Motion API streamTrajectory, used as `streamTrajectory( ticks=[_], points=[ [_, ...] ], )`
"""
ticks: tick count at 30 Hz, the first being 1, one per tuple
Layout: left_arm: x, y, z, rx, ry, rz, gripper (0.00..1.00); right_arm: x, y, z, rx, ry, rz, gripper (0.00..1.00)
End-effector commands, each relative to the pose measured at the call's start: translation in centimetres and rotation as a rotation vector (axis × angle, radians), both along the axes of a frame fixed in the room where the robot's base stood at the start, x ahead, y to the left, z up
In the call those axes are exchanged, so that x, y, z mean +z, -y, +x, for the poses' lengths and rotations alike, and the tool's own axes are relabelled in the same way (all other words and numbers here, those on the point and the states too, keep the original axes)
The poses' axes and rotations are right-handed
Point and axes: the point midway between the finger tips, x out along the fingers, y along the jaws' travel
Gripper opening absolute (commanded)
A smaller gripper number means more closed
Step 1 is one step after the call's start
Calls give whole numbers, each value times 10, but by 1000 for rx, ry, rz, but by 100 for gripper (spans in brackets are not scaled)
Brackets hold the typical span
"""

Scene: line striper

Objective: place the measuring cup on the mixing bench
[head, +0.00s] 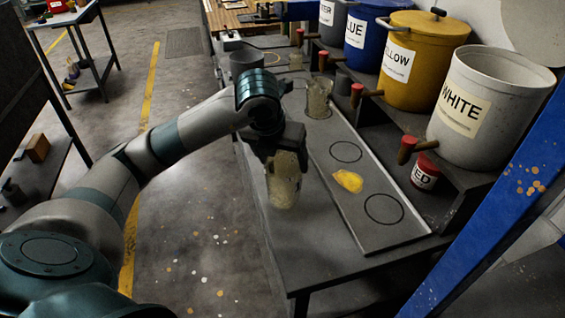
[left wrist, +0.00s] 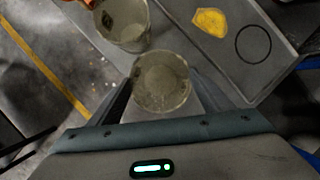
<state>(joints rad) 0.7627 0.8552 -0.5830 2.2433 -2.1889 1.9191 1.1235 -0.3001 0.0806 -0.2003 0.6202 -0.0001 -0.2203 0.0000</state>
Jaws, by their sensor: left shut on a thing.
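My left gripper (head: 287,152) is shut on a translucent, yellowish measuring cup (head: 284,187), which hangs upright below it. In the head view the cup appears over the dark grey bench top (head: 300,245), near its left edge; I cannot tell whether its base touches. In the left wrist view the cup (left wrist: 161,82) sits between the fingers of my left gripper (left wrist: 160,95), seen from above. A similar clear cup (head: 319,98) stands on the tray farther back. My right gripper is not in view.
A long grey tray (head: 405,232) with drawn circles and a yellow patch (head: 347,181) lies on the bench. Labelled buckets, white (head: 487,105) and yellow (head: 412,62) among them, line the raised shelf. A dark pot (head: 247,62) stands behind. The front bench is clear.

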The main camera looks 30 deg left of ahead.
Motion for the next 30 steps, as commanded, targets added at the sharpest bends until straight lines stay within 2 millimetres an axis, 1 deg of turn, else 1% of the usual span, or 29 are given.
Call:
streamTrajectory(
  ticks=[1,6,15,20,21,22,23,30],
  points=[
    [-4,0,-1,1,-3,0,40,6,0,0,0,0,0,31],
    [-18,0,0,2,-1,-1,40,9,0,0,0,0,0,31],
    [-19,0,0,1,2,0,40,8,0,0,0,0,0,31],
    [-23,0,0,1,2,0,40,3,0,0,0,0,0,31],
    [-22,0,0,1,1,0,80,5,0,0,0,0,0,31],
    [-22,0,0,1,1,0,88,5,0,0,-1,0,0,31],
    [-22,0,0,1,1,0,92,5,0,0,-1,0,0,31],
    [-22,0,0,1,1,0,92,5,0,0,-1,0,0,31]
  ],
)
